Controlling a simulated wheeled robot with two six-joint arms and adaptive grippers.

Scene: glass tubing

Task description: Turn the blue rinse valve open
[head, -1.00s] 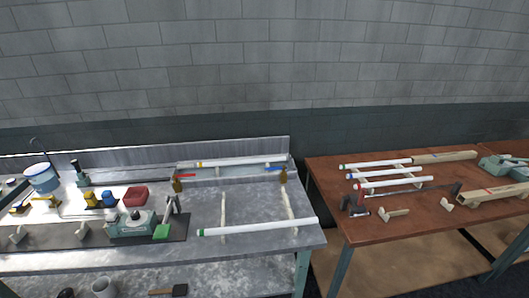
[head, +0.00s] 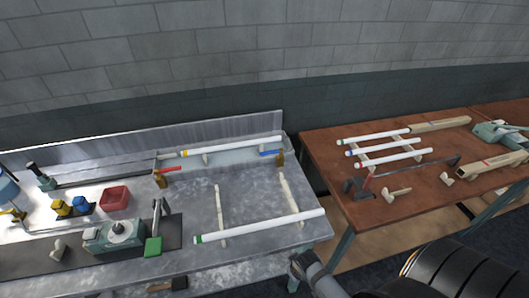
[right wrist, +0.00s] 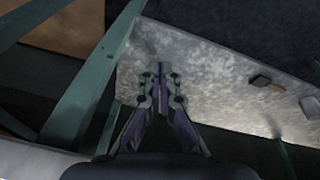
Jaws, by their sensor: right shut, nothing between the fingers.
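The blue rinse valve shows in the head view as a blue lever (head: 267,153) on a brass body (head: 279,158). It sits at the back right of the metal bench (head: 255,205), at the right end of the rear white tube with a yellow band (head: 232,146). My right gripper (head: 298,264) is low in the head view, in front of the bench's front right edge and well apart from the valve. In the right wrist view, the gripper (right wrist: 160,76) is shut and empty, seen against the lower shelf. My left gripper is not in view.
A red-lever valve (head: 168,169) sits at the tube's left end. A green-banded tube (head: 260,226) lies along the bench front. A green bench leg (right wrist: 95,95) stands left of the gripper in the wrist view. A wooden table (head: 375,205) with tubes stands right.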

